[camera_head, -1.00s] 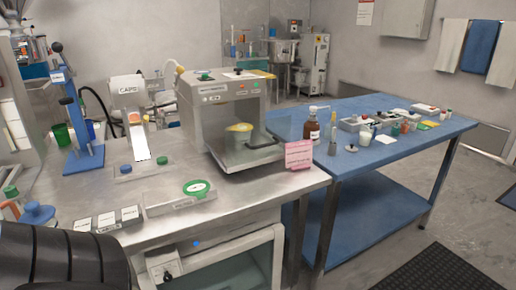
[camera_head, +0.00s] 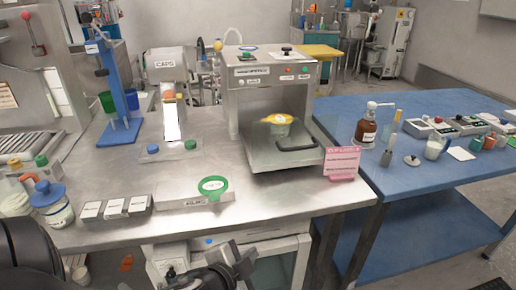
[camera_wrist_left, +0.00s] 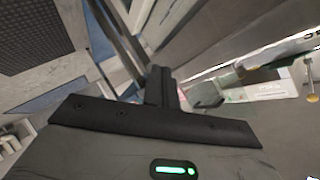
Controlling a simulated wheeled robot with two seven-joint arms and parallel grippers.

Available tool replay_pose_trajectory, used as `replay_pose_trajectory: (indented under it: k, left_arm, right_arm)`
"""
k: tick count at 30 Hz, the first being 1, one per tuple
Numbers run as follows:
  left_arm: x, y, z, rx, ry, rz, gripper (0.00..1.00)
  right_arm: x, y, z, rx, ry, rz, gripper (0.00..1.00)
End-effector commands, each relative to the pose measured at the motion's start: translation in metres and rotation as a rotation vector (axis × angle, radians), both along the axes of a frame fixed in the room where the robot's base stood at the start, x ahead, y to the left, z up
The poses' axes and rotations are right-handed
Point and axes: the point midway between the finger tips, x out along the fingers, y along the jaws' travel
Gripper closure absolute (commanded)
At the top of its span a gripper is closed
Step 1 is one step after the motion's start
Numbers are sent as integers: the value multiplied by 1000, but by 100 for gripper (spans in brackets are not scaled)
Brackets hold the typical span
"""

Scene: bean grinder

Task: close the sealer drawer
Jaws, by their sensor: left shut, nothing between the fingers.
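The sealer (camera_head: 252,92) is a grey metal box with an open front on the steel counter. A cup with a yellow rim (camera_head: 279,124) sits in the drawer. My left gripper (camera_head: 240,260) is at the bottom of the head view, below and in front of the counter's front edge, apart from the drawer. Its dark fingers are together and empty; they also show in the left wrist view (camera_wrist_left: 161,82). My right gripper is out of view.
A pink sign (camera_head: 342,162) stands right of the drawer. A green ring on a grey block (camera_head: 213,187) and small labelled boxes (camera_head: 115,208) lie near the counter's front. A blue table (camera_head: 440,170) with bottles is at right.

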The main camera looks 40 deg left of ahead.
Motion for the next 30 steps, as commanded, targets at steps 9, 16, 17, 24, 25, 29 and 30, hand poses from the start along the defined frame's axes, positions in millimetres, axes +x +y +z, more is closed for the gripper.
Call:
replay_pose_trajectory:
  k: [9,16,17,24,25,29,30]
  left_arm:
    - [54,58,120,663,-346,-139,100]
    - [71,54,130,752,-397,-217,100]
    - [74,54,130,751,-397,-217,100]
    - [115,57,132,750,-397,-213,100]
    - [121,58,131,749,-396,-214,100]
    - [146,60,131,747,-394,-212,100]
    - [154,60,131,748,-395,-214,100]
  right_arm:
    - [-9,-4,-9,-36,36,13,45]
    - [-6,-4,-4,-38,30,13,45]
    - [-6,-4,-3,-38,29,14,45]
    - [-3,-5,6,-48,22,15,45]
    - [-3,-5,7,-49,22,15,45]
    - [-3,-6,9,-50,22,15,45]
    - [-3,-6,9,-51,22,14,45]
